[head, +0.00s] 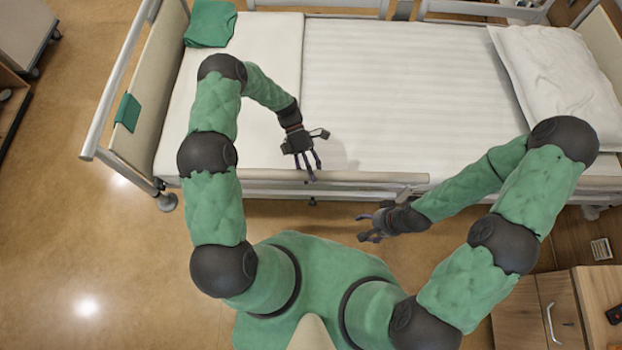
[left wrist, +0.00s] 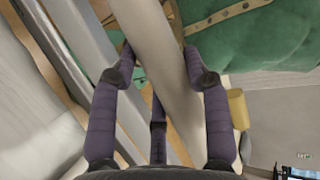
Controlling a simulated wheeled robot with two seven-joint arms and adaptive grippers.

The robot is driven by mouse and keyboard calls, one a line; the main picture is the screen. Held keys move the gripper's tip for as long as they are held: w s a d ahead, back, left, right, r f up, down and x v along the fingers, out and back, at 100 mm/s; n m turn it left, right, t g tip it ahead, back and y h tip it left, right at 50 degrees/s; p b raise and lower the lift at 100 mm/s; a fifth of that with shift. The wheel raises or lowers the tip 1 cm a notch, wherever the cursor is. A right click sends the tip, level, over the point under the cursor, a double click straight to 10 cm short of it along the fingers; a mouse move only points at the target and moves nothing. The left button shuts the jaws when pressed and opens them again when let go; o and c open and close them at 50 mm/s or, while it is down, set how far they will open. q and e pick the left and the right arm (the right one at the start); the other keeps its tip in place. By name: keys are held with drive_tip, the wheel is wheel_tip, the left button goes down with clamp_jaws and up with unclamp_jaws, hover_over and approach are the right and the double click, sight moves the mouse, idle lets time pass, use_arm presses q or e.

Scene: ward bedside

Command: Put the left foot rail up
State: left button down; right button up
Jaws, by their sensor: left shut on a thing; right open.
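The left foot rail (head: 380,177) is a pale beige bar along the near side of the bed, towards the foot end, running close along the mattress edge. My left gripper (head: 309,172) reaches down over the mattress and is shut on this rail. In the left wrist view, the rail (left wrist: 155,50) passes diagonally between the dark purple fingers (left wrist: 160,85). The rail's lower links are mostly hidden. My right gripper (head: 367,227) is open and empty, on the near side of the bed, apart from the rail.
The bed's mattress (head: 380,80) is bare in the middle. A pillow (head: 555,75) lies at the right end and a folded green cloth (head: 210,24) at the far left. The footboard (head: 140,100) stands left. A wooden cabinet (head: 590,290) is at lower right.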

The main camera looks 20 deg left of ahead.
use_arm(q)
drive_tip(key=shift+w+f, duration=0.1)
drive_tip(key=shift+f, duration=0.2)
drive_tip(key=c, duration=0.6)
unclamp_jaws()
drive_tip(key=shift+d, duration=0.1)
drive_tip(key=shift+w, duration=0.1)
drive_tip(key=shift+r, duration=0.1)
drive_tip(key=v, duration=1.2)
